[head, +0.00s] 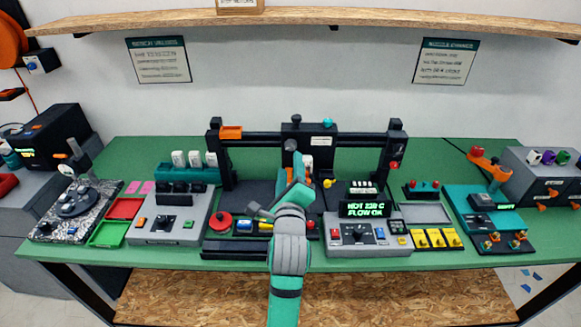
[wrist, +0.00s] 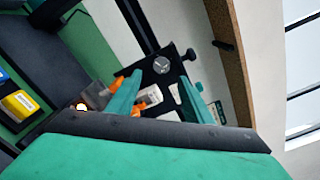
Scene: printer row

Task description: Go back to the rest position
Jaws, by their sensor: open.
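My gripper (head: 301,180) reaches out over the middle of the green bench (head: 143,153), in front of the printer's black gantry (head: 262,138). In the wrist view its two teal fingers (wrist: 160,98) stand apart with nothing held between them. Beyond the fingers the wrist view shows a dark block with a round grey knob (wrist: 161,65) and orange and white parts. My arm hides the middle of the printer and part of the bench in the head view.
A control box with a lit display (head: 363,210) stands right of my arm. A grey switch panel (head: 170,222) and red and green trays (head: 109,233) are at left. A teal board (head: 480,205) and drawer unit (head: 541,170) are at right. A wooden shelf (head: 400,17) runs above.

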